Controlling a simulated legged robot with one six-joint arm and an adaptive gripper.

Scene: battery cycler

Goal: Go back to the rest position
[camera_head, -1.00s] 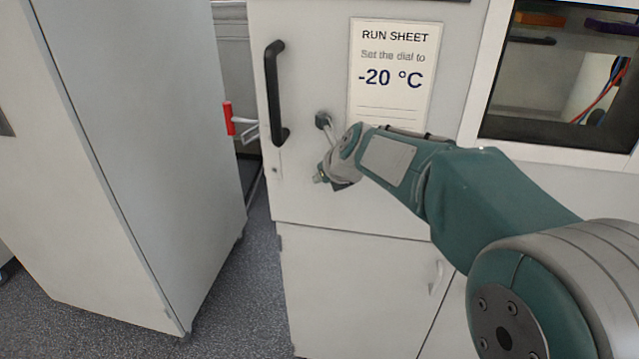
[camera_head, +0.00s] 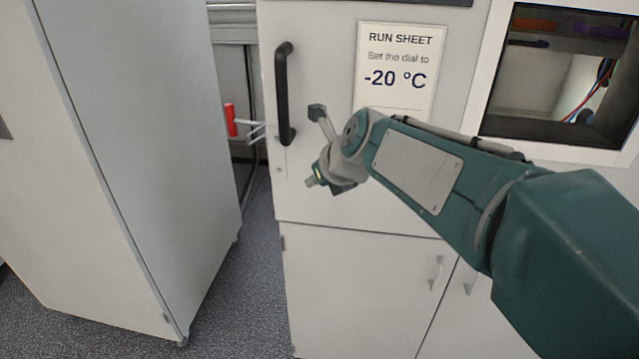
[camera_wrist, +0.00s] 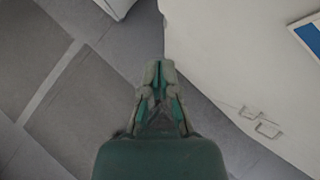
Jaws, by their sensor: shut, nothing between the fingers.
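My gripper (camera_wrist: 157,78) is shut and empty in the wrist view, its two fingers closed together at the tips. It hangs over the grey floor beside a pale cabinet side. In the head view my gripper (camera_head: 314,181) is small and partly hidden by my wrist, in front of the white cabinet door (camera_head: 300,190), below and right of its black handle (camera_head: 284,94). It looks apart from the handle. My arm reaches in from the lower right, bent at the wrist.
A run sheet (camera_head: 396,75) reading "Set the dial to -20 °C" is on the cabinet front. A dark window (camera_head: 545,75) is at the upper right. A tall grey cabinet (camera_head: 130,150) stands left. A red-handled part (camera_head: 230,119) sticks out behind. Floor (camera_head: 245,290) shows between them.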

